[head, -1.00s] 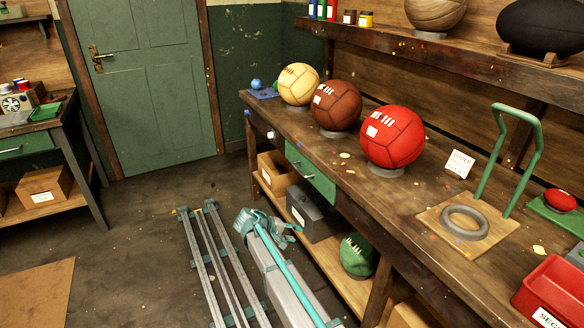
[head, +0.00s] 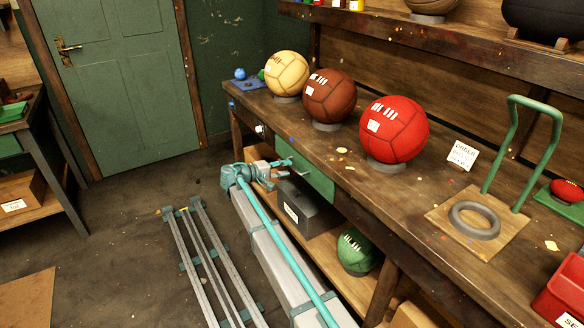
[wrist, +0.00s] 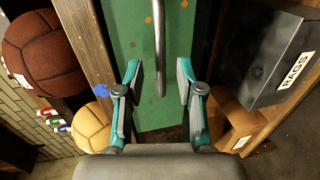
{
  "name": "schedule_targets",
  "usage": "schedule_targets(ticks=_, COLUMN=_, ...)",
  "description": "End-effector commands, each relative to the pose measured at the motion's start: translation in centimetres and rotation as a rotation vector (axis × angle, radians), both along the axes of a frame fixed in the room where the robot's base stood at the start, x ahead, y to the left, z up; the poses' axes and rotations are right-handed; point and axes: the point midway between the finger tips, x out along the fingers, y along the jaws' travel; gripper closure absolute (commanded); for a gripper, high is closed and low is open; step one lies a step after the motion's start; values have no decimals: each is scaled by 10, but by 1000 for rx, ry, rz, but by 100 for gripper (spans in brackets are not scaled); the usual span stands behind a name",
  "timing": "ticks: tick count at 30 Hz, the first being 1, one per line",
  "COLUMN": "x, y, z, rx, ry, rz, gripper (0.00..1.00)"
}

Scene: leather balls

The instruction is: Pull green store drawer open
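A green drawer front (head: 318,180) sits under the top of the long wooden workbench and looks shut. In the wrist view the green front (wrist: 185,100) fills the middle, with a grey metal bar handle (wrist: 159,40) on it. My gripper (head: 288,163) is just in front of the drawer and partly covers it in the head view. In the wrist view its two fingers (wrist: 158,78) are apart, with the handle's end between them in the picture. I cannot tell whether they touch the handle. Nothing is held.
A dark box labelled RAGS (head: 307,205) and a green ball (head: 356,250) are on the shelf below. Cream (head: 286,73), brown (head: 330,95) and red (head: 392,128) balls stand on the bench top (head: 345,165). Another bench (head: 45,150) is at left; floor lies between.

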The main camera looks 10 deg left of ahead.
Motion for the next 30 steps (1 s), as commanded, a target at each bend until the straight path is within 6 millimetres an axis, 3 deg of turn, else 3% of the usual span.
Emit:
schedule_targets(ticks=7, x=19, y=-24, z=-7, rx=-1, ry=1, rz=-1, gripper=63)
schedule_targets(ticks=19, x=23, y=-30, z=-9, rx=1, ry=0, rz=1, gripper=63)
schedule_targets(ticks=20, x=23, y=-30, z=-8, rx=1, ry=0, rz=1, gripper=64)
schedule_targets(ticks=26, x=23, y=-30, z=-8, rx=1, ry=0, rz=1, gripper=98)
schedule_targets(ticks=30, x=23, y=-29, z=-8, rx=1, ry=0, rz=1, gripper=100)
